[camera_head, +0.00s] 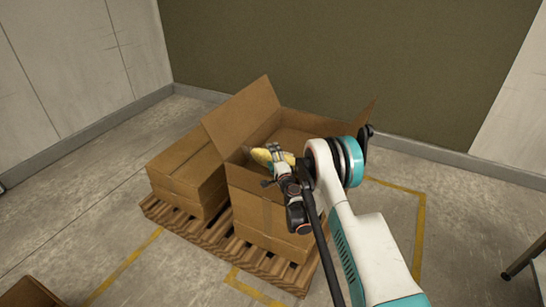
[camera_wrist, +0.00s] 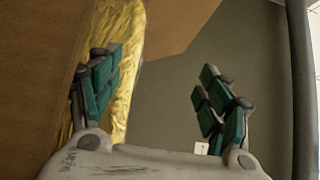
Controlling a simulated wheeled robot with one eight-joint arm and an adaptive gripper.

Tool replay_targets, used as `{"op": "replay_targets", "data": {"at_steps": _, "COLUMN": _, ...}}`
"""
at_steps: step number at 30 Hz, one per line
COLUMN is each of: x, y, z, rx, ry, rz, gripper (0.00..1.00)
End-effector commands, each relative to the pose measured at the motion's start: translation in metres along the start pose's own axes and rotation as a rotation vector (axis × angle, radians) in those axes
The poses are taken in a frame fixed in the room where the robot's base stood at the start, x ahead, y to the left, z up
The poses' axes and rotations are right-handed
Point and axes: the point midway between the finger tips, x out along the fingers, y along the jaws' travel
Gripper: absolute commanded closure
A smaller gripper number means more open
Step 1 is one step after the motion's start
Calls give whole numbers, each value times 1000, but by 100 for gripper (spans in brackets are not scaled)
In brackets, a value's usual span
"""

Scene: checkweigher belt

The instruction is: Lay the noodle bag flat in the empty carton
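The noodle bag (camera_head: 260,157) is yellow and shows in the head view at the mouth of the open carton (camera_head: 258,207), partly covered by my gripper (camera_head: 277,160). In the wrist view the shiny gold bag (camera_wrist: 128,70) stands long and upright in the picture, behind and beside the left finger, along brown cardboard. The carton's flaps are raised. My arm hides part of its opening, and I cannot tell what the bag rests on.
A closed carton (camera_head: 188,178) stands left of the open one. Both are on a wooden pallet (camera_head: 225,240). A raised flap (camera_head: 240,112) rises at the carton's back left. Another box (camera_head: 30,293) is at the lower left. Yellow floor lines surround the pallet.

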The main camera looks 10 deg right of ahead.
Motion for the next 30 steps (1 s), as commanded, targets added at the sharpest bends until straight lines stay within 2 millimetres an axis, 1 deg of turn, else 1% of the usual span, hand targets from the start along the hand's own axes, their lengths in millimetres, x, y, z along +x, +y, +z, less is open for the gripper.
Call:
{"op": "replay_targets", "data": {"at_steps": 1, "x": -3, "y": 9, "z": -2, "rx": 0, "ry": 3, "rz": 0, "gripper": 29}}
{"op": "replay_targets", "data": {"at_steps": 3, "x": -4, "y": 10, "z": -2, "rx": 1, "ry": 3, "rz": 0, "gripper": 29}}
{"op": "replay_targets", "data": {"at_steps": 8, "x": -4, "y": 3, "z": -2, "rx": 1, "ry": 3, "rz": 0, "gripper": 29}}
{"op": "replay_targets", "data": {"at_steps": 11, "x": -4, "y": -10, "z": -1, "rx": 1, "ry": 3, "rz": -1, "gripper": 29}}
{"op": "replay_targets", "data": {"at_steps": 21, "x": -4, "y": -73, "z": 0, "rx": -1, "ry": 1, "rz": -4, "gripper": 29}}
{"op": "replay_targets", "data": {"at_steps": 25, "x": -4, "y": -91, "z": 1, "rx": 0, "ry": 0, "rz": -5, "gripper": 29}}
{"op": "replay_targets", "data": {"at_steps": 30, "x": -4, "y": -103, "z": 1, "rx": -1, "ry": 0, "rz": -6, "gripper": 29}}
